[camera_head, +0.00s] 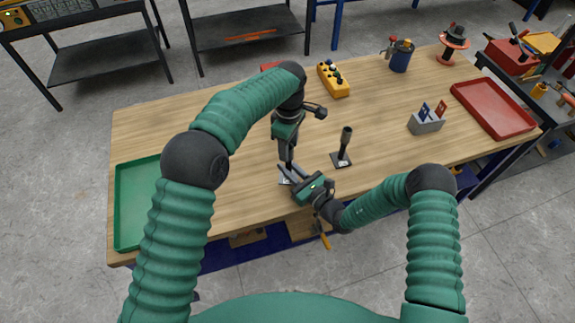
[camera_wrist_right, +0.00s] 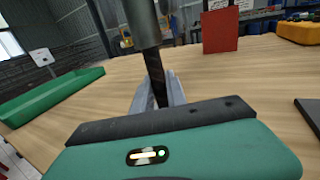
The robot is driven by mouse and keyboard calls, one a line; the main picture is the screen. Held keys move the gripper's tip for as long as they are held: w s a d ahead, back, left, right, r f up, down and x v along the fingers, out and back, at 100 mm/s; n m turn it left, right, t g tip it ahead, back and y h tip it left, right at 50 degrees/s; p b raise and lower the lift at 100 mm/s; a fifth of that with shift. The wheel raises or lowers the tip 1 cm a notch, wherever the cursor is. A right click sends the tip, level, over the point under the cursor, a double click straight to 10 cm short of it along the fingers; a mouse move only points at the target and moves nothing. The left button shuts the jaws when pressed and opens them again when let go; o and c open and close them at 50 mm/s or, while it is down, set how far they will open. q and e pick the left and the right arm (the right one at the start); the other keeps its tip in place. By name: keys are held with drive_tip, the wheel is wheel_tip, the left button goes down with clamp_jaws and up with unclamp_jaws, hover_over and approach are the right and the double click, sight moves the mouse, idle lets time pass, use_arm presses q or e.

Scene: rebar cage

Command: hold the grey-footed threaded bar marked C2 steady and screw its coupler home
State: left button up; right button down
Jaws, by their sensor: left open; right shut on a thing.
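The threaded bar (camera_wrist_right: 155,75) stands upright with a dark shaft, and a grey coupler (camera_wrist_right: 140,22) is around its upper part in the right wrist view. In the head view its pale grey foot (camera_head: 286,181) shows partly beside my right gripper; I cannot read a mark. My right gripper (camera_head: 287,172) is shut on the bar below the coupler, and its fingers also show in the right wrist view (camera_wrist_right: 158,92). My left gripper (camera_head: 287,150) points down over the bar from above and is open. It hides the coupler in the head view, so I cannot tell whether it touches it.
A green tray (camera_head: 129,204) lies at left, a red tray (camera_head: 493,108) at right. A grey holder (camera_head: 426,124), yellow box (camera_head: 333,80) and blue cup (camera_head: 401,60) stand further off.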

use_arm(q)
drive_tip(key=shift+f, duration=1.3)
clamp_jaws()
